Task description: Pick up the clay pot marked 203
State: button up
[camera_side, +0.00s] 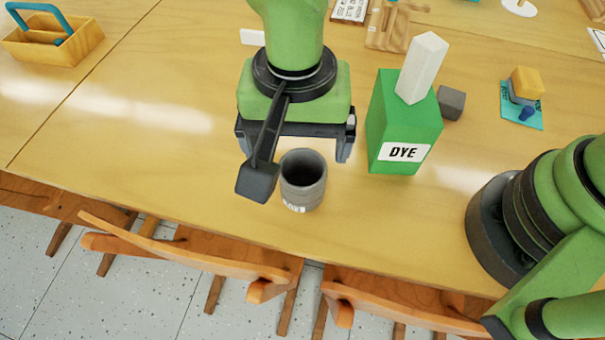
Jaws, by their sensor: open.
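A grey, open-topped cylindrical clay pot (303,182) stands upright on the wooden table near its front edge. A small white label shows low on its side, but I cannot read the number. My gripper (296,148) points down just behind the pot, with its fingers spread apart, one at the left and one at the right. Nothing shows between the fingers, though the dark bracket on my wrist and the pot's rim hide part of that space. The bracket hangs down in front, at the pot's left. I cannot tell whether anything touches the pot.
A green DYE box (404,125) stands right of my gripper, with a white block (422,68) on top and a grey cube (451,103) beside it. A wooden caddy (52,40) is at the far left. Chairs (190,254) line the front edge.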

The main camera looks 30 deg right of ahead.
aim_at(302, 178)
notch_tip(302, 178, down, 4)
jog(key=shift+r, duration=0.1)
jog(key=shift+w+d+f, duration=0.1)
jog(key=shift+d+f, duration=0.1)
jog(key=shift+f, duration=1.2)
jog(key=shift+d+f, duration=0.2)
jog(key=shift+f, duration=1.15)
jog(key=c, duration=1.1)
